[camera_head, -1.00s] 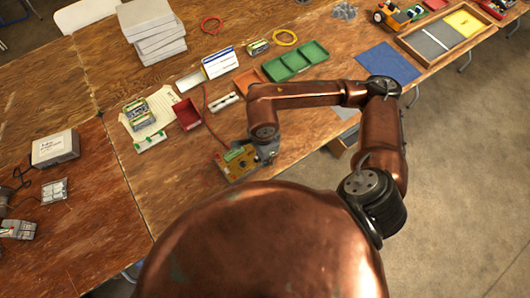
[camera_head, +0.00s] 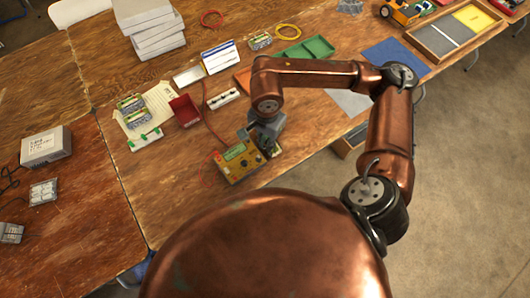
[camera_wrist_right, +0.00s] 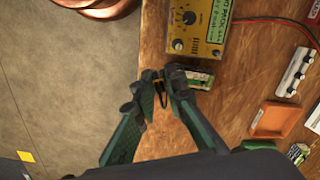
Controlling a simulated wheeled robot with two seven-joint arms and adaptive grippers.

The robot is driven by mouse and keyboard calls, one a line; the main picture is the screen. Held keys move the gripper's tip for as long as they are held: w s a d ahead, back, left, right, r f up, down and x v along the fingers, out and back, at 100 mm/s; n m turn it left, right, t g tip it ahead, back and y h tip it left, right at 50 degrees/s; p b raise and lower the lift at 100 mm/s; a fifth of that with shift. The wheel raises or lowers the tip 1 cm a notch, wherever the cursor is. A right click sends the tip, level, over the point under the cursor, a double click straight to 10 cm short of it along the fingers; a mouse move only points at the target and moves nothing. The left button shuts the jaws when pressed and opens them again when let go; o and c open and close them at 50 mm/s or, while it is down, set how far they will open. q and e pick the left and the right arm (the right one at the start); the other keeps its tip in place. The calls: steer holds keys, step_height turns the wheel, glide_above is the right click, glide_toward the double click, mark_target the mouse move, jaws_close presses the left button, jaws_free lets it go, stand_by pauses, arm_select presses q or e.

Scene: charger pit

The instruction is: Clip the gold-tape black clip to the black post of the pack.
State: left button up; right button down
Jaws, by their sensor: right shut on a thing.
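My right gripper (camera_head: 266,140) is at the right side of the yellow charger (camera_head: 240,161), low over the table. In the wrist view its green-edged fingers (camera_wrist_right: 160,86) close on a small dark clip (camera_wrist_right: 158,84); any gold tape on it is too small to make out. A green-and-white pack (camera_wrist_right: 200,79) lies on the table beside the charger (camera_wrist_right: 196,28), just right of the fingertips. Its black post cannot be told apart from the dark fingers, nor whether the clip touches it. My left gripper is out of view.
Red leads (camera_wrist_right: 270,20) run from the charger. A red bin (camera_head: 185,111), a white terminal strip (camera_head: 223,98) and a green tray (camera_head: 305,50) stand behind. More packs (camera_head: 133,103) lie on paper at the left.

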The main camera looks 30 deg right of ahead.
steer(key=w+d+n+b, duration=0.6)
steer(key=w+n+b, duration=0.6)
steer(key=n+b, duration=0.1)
arm_select(q)
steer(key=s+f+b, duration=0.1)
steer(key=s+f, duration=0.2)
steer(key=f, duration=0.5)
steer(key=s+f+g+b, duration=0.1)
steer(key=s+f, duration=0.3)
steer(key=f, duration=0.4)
steer(key=shift+b, duration=0.4)
arm_select(e)
steer(key=f, duration=0.5)
steer(key=shift+w+d+f, duration=0.1)
steer(key=shift+d+f, duration=0.1)
steer(key=shift+f, duration=0.1)
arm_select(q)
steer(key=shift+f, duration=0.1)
arm_select(e)
steer(key=shift+f, duration=0.1)
arm_select(q)
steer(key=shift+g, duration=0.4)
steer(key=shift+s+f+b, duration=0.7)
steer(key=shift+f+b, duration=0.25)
steer(key=shift+b, duration=0.15)
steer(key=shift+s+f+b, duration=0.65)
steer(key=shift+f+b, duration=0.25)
steer(key=shift+b, duration=0.2)
arm_select(e)
steer(key=shift+f, duration=3.45)
